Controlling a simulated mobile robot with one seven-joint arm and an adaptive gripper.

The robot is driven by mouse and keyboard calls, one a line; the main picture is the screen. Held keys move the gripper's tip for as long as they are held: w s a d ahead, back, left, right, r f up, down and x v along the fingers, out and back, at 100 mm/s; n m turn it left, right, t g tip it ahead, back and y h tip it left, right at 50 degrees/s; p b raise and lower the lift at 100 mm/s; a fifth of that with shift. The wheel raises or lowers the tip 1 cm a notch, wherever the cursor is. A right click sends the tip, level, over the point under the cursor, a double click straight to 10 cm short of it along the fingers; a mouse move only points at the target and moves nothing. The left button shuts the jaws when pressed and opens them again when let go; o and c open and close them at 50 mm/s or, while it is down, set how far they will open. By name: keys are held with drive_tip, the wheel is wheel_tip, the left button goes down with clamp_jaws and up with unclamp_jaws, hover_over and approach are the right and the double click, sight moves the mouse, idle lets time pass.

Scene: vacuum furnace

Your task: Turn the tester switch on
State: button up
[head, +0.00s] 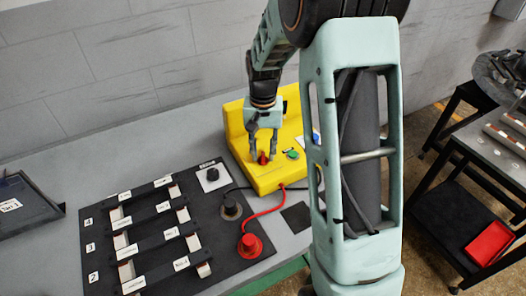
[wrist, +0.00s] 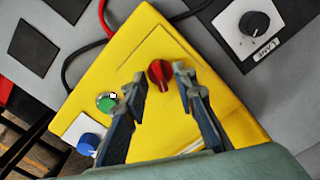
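The tester is a yellow box (head: 245,135) on the grey table; its sloped top also fills the middle of the wrist view (wrist: 150,45). A red switch knob (wrist: 160,74) stands on its top, and also shows in the head view (head: 262,160). A green button (wrist: 106,102) and a blue knob (wrist: 88,142) are beside it. My gripper (wrist: 162,76) points down at the tester with its fingers apart. The red knob lies between the fingertips, with a small gap visible on each side. Whether the tips reach down around it is hard to tell.
A black board (head: 150,235) with labelled slots, a black post (head: 230,207) and a red post (head: 250,245) lies left of the tester. Red and black cables run to the tester. A white-plated dial (wrist: 254,22) is nearby. A dark cart (head: 480,170) stands at right.

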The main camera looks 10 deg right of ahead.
sight(263, 155)
wheel_tip(263, 155, up, 12)
idle(0.4)
idle(0.3)
